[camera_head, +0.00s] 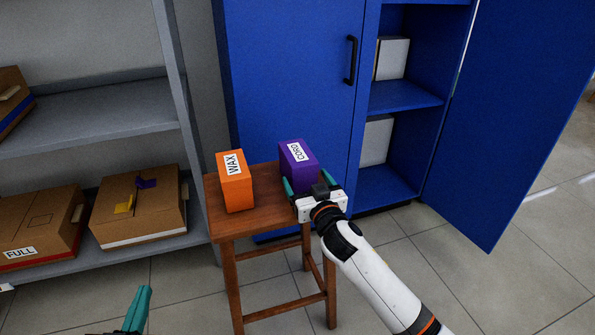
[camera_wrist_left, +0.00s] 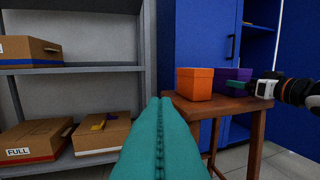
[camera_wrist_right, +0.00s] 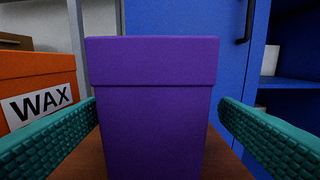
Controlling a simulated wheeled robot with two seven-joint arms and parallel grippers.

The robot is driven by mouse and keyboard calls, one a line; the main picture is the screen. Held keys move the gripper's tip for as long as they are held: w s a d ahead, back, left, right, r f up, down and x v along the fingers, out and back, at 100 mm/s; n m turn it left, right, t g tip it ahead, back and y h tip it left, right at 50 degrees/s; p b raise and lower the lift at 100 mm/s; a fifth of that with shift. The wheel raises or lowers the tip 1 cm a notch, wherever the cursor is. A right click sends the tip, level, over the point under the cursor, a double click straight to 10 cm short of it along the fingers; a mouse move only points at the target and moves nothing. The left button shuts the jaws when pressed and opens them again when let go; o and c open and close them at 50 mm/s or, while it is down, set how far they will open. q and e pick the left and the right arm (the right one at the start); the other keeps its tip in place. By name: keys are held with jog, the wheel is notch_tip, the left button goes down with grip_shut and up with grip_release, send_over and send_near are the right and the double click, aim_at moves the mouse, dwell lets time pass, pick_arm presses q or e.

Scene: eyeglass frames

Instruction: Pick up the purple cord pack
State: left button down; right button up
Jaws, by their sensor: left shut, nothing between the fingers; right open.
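The purple cord pack (camera_head: 298,163) stands upright on a wooden stool (camera_head: 222,213), with a white CORD label on top. It fills the middle of the right wrist view (camera_wrist_right: 155,110). My right gripper (camera_head: 307,186) is open at the pack, with one finger on each side of it. In the right wrist view a gap shows between the pack and the right finger; the left finger's tip is close to the pack's left side. My left gripper (camera_head: 142,300) is shut and empty, low and left of the stool. Its closed fingers (camera_wrist_left: 160,130) show in the left wrist view.
An orange WAX pack (camera_head: 235,185) stands left of the purple pack on the stool. A blue cabinet (camera_head: 290,75) with an open right door (camera_head: 515,120) is behind. Grey shelves (camera_head: 90,115) with cardboard boxes (camera_head: 138,205) stand at left.

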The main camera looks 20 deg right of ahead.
jog(key=w, duration=0.1)
jog(key=w+b, duration=0.1)
jog(key=w, duration=0.2)
jog(key=shift+w+a+f+b, duration=0.1)
jog(key=shift+w+a+b, duration=0.2)
jog(key=shift+b, duration=0.05)
jog(key=shift+w, duration=0.5)
pick_arm(q)
notch_tip(320, 180, up, 7)
jog(key=s+t+h, duration=0.1)
jog(key=t, duration=0.4)
jog(key=shift+s+d+f+h, duration=0.2)
jog(key=shift+s+d+h, duration=0.05)
jog(key=shift+d+h, duration=0.15)
pick_arm(e)
jog(key=shift+c, duration=0.3)
jog(key=c, duration=1.2)
jog(key=shift+o, duration=0.2)
pick_arm(q)
jog(key=shift+f, duration=0.1)
pick_arm(e)
jog(key=shift+r, duration=0.25)
